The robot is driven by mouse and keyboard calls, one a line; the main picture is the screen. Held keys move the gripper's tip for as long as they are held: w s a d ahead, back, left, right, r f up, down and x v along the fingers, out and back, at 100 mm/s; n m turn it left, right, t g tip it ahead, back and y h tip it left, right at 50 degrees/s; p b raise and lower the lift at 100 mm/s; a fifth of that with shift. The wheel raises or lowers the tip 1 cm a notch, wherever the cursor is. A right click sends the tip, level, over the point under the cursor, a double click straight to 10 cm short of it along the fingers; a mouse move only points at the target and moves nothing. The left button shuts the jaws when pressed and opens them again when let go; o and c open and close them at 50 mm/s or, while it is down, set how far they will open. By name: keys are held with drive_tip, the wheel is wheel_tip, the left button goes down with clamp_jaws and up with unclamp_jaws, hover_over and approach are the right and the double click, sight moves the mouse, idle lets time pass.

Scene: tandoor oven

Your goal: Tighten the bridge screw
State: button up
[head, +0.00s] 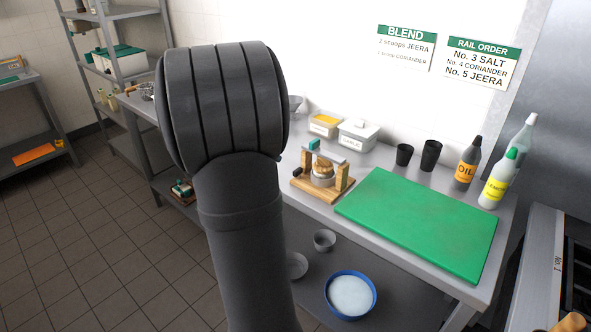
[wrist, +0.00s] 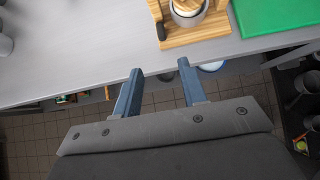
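A small wooden stand (head: 335,193) sits on the steel counter, left of the green board. A grey cup (head: 321,181) with a tan, round top stands between the posts. In the wrist view, the stand's wooden base (wrist: 207,38) and the cup (wrist: 190,20) show at the top edge; the teal piece is out of view. My gripper (wrist: 160,68) is open and empty, fingers pointing toward the counter's front edge, short of the stand. The head view does not show the fingers.
A green board (head: 420,224) covers the counter's right part. A blue-rimmed bowl (head: 374,303) sits on the lower shelf. My arm blocks the counter's left part in the head view.

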sight(297, 170)
drive_tip(key=x, duration=1.7)
drive_tip(key=shift+c, duration=0.2)
clamp_jaws()
